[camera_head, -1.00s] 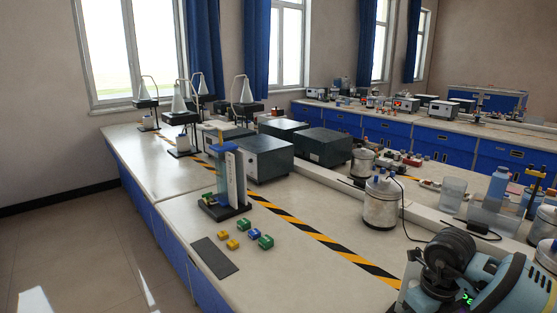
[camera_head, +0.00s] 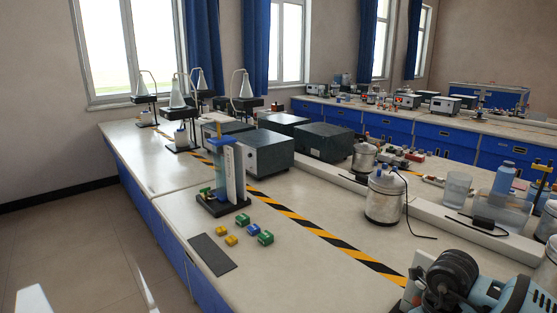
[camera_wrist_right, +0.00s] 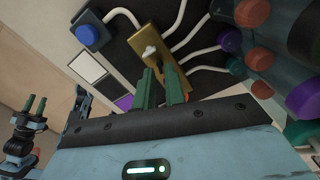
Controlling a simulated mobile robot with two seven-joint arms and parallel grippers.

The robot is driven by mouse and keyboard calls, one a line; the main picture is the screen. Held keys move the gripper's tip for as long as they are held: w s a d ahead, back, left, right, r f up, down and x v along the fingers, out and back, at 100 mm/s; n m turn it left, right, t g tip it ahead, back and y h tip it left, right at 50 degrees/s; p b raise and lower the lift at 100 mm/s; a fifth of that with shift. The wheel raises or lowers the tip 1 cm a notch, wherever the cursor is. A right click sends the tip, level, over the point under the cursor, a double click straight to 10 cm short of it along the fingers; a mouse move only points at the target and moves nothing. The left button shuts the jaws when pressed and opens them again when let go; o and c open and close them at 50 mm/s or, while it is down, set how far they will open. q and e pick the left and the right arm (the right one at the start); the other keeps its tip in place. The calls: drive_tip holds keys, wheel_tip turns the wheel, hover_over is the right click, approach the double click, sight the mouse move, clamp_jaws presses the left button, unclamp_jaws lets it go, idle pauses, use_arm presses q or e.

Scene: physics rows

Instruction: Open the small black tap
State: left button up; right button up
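Neither gripper's fingers show in the head view.
In the right wrist view, white tubes (camera_wrist_right: 200,45), a blue knob (camera_wrist_right: 91,33) and several coloured knobs (camera_wrist_right: 258,59) surround the block. In the head view, a metal can (camera_head: 384,200) and a blue column stand (camera_head: 222,175) stand on the bench (camera_head: 300,270).

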use_arm(q)
drive_tip(key=shift+s+f+b, duration=0.35)
drive_tip(key=shift+s+f, duration=0.1)
drive_tip(key=shift+f, duration=0.1)
use_arm(e)
drive_tip(key=shift+f, duration=1.15)
use_arm(q)
drive_tip(key=shift+w+r, duration=0.3)
drive_tip(key=shift+r, duration=0.05)
use_arm(e)
drive_tip(key=shift+r, duration=0.35)
clamp_jaws()
use_arm(q)
drive_tip(key=shift+s+f, duration=0.2)
use_arm(e)
drive_tip(key=shift+n, duration=1)
